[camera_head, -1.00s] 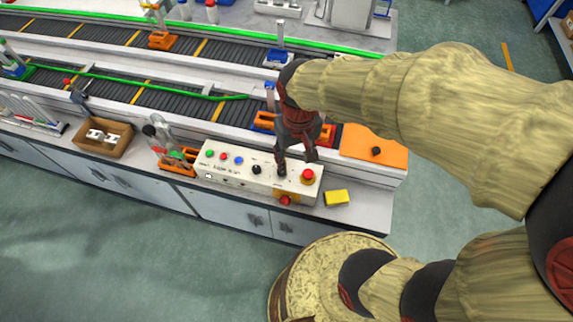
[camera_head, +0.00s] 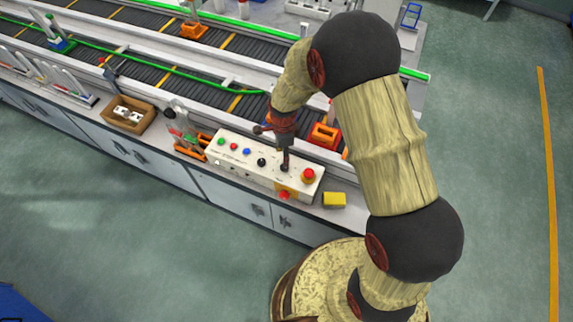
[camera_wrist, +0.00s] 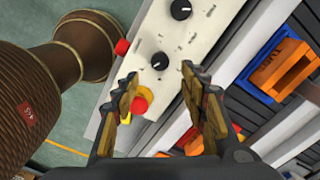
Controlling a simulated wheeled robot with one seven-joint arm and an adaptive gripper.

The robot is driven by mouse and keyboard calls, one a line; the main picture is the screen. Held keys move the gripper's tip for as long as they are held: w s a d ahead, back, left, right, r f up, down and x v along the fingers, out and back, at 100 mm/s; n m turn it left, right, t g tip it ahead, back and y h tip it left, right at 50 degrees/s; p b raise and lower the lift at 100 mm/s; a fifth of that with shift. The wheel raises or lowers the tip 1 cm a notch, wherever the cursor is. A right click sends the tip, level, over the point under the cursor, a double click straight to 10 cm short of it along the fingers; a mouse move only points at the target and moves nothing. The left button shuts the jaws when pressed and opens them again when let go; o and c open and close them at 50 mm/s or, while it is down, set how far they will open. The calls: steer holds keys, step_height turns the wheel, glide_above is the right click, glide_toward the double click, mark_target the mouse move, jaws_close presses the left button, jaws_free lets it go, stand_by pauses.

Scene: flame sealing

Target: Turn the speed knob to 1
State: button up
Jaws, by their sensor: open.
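The white control box (camera_head: 232,165) sits at the bench's front edge. Two black knobs are on it: one further left (camera_head: 262,162), and one nearer the red stop button (camera_head: 308,175). In the wrist view the nearer knob (camera_wrist: 160,61) has a light pointer mark and small printing around it; the other knob (camera_wrist: 180,9) is at the top. I cannot read which is labelled speed. My gripper (camera_head: 285,163) points down over the nearer knob, partly hiding it. In the wrist view my gripper (camera_wrist: 162,76) is open, its fingers either side of that knob, with no clear contact.
The red stop button on a yellow base also shows beside the left finger (camera_wrist: 144,102). A red button (camera_head: 284,195) is on the box's front. A yellow block (camera_head: 334,199) lies right of the box. Orange holders (camera_head: 324,136) stand behind it, near the conveyor.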

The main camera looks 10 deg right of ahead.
steer(key=shift+f+m, duration=0.2)
steer(key=shift+m, duration=0.2)
step_height(320, 180, down, 7)
steer(key=shift+f, duration=0.15)
steer(key=shift+c, duration=0.8)
jaws_close()
